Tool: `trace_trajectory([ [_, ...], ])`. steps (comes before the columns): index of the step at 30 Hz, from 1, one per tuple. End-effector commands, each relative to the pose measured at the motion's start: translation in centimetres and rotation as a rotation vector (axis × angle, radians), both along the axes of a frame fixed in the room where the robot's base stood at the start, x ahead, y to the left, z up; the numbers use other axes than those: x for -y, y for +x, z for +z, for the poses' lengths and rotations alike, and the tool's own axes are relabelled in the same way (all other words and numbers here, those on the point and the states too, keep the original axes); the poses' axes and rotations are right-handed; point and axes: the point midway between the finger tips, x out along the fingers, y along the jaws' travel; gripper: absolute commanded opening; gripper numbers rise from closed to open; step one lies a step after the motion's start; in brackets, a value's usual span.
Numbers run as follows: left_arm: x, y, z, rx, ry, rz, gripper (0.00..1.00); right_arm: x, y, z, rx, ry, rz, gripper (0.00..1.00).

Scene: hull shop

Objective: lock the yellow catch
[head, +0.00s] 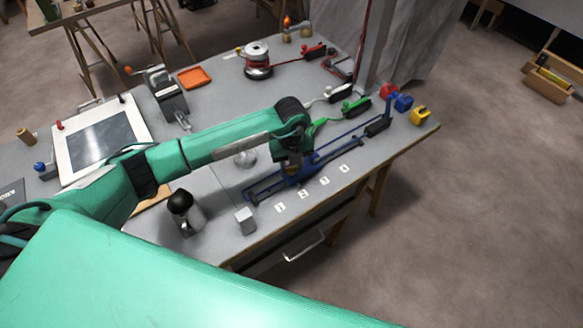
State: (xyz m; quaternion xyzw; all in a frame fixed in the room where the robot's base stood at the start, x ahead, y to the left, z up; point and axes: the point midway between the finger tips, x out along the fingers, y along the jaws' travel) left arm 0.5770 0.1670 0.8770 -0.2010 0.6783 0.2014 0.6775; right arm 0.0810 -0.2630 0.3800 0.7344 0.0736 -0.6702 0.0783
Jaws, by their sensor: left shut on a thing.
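The yellow catch (420,116) sits near the right corner of the grey workbench, at the end of a row with a red catch (388,91) and a blue catch (403,103). It is too small to tell whether it is locked. My left gripper (294,174) points down over a blue sliding frame (340,148), well to the left of the yellow catch. It is shut on a part of the blue frame, and its own wrist partly hides the grip. My right gripper is not in view.
Number labels (303,194) lie along the bench's front edge. A black-topped canister (187,212) and a pale block (245,220) stand left of them. Black-handled levers, one green (355,105), lie behind the frame. A grey curtained post (385,45) rises behind the catches.

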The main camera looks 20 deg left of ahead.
Motion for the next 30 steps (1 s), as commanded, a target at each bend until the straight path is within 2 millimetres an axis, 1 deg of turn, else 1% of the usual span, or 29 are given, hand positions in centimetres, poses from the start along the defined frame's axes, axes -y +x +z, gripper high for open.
trace_trajectory([
  [1, 0.0, 0.1, -0.4, 0.004, 0.0, -0.044, 0.12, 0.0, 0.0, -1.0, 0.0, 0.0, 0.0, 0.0],
  [17, 0.0, 0.1, -0.4, 0.004, 0.001, -0.548, 0.12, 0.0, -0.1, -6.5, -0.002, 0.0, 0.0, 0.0],
  [19, 0.0, 0.1, -0.5, 0.005, 0.001, -0.614, 0.12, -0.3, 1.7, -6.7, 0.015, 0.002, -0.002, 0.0],
  [21, 0.0, 0.1, -0.5, 0.004, 0.0, -0.682, 0.12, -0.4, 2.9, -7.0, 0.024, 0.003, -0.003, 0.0],
  [30, 0.0, 0.1, -0.4, 0.005, 0.001, -0.963, 0.12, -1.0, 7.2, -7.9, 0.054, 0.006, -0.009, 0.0],
])
